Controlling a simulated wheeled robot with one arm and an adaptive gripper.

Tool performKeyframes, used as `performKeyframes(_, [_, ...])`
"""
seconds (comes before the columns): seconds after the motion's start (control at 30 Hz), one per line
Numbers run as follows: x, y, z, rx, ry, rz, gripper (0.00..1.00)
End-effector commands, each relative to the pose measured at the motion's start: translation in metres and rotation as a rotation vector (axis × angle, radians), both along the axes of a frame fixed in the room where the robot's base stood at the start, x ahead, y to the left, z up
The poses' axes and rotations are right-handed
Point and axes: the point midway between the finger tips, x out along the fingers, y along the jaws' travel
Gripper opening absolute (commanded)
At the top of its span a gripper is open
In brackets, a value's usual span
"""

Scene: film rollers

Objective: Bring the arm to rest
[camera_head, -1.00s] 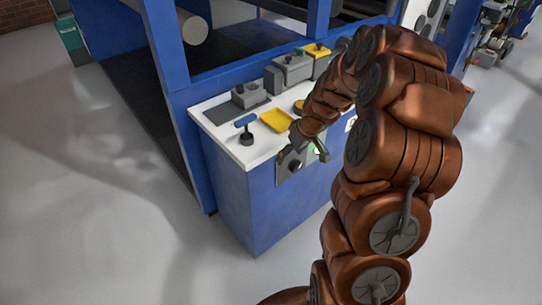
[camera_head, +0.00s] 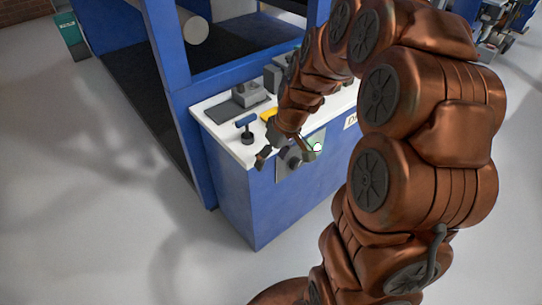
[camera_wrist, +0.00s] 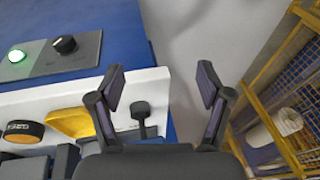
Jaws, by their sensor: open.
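My gripper (camera_head: 284,155) is in front of the edge of the white-topped blue counter (camera_head: 222,140) in the head view, at the end of my copper-coloured arm. In the wrist view my gripper (camera_wrist: 163,92) shows its two fingers spread apart, with nothing between them. Bare grey floor lies beyond the fingers. My arm hides part of the counter in the head view.
A control panel with a lit button (camera_wrist: 17,56) and black knob (camera_wrist: 66,44) is close by. Blue machine posts (camera_head: 165,60) rise behind. Floor on the left is clear.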

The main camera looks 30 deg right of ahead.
Motion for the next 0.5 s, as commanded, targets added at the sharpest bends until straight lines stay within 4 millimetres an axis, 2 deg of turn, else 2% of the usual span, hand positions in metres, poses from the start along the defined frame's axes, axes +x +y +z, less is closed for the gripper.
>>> performKeyframes(0.13, [-0.0062,0.0058,0.0067,-0.002,0.010,0.000,0.78])
performKeyframes(0.5, [-0.0081,0.0074,0.0076,-0.002,0.014,-0.001,0.78])
